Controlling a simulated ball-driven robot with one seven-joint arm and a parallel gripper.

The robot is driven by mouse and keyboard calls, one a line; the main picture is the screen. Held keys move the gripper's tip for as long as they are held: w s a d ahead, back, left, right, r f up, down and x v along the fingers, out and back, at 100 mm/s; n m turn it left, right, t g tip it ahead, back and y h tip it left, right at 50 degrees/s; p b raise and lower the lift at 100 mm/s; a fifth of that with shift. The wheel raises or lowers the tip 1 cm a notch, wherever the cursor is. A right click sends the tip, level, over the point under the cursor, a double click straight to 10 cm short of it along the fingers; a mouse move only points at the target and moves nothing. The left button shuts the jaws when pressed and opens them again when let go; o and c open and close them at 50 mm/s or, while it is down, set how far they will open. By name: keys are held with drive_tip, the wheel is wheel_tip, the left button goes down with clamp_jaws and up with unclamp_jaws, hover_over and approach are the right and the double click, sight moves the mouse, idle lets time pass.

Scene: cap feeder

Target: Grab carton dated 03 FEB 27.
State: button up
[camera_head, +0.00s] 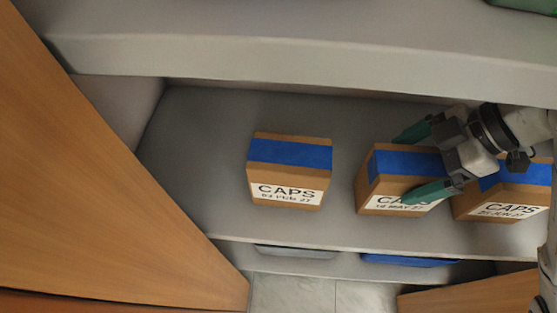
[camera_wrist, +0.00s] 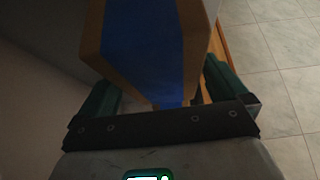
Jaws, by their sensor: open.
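Three brown cartons with blue tape and white CAPS labels stand in a row on the shelf. The left carton (camera_head: 289,170) has a small, blurred date that looks like 03 FEB 27. The middle carton (camera_head: 376,181) shows a date ending in MAY 27, partly hidden by a finger. The right carton (camera_head: 505,203) reads about 25 JUN 27 and is partly covered by my arm. My gripper (camera_head: 402,168) is open over the middle carton, its green fingers apart. In the wrist view a taped carton (camera_wrist: 143,45) lies ahead between the fingers; I cannot tell if they touch it.
The grey shelf (camera_head: 200,175) is bare left of the left carton, with a narrow gap between it and the middle one. An upper shelf (camera_head: 270,55) hangs over the back. A wooden door (camera_head: 90,150) stands at left. Grey and blue trays (camera_head: 410,260) sit below.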

sight(298, 154)
drive_tip(key=shift+d+f, duration=0.1)
drive_tip(key=shift+d, duration=0.15)
drive_tip(key=w+a, duration=0.1)
drive_tip(key=a, duration=0.5)
drive_tip(key=w+a+p, duration=0.1)
drive_tip(key=a, duration=0.5)
drive_tip(key=w+a, duration=0.1)
drive_tip(key=a, duration=0.6)
drive_tip(key=shift+w+a+p, duration=0.1)
drive_tip(key=shift+w+p, duration=0.2)
drive_tip(key=shift+p, duration=0.1)
drive_tip(key=shift+w+a+f, duration=0.1)
drive_tip(key=shift+a+f, duration=0.3)
drive_tip(key=shift+f, duration=0.1)
drive_tip(key=shift+f, duration=0.25)
drive_tip(key=shift+c, duration=0.2)
drive_tip(key=c, duration=1.5)
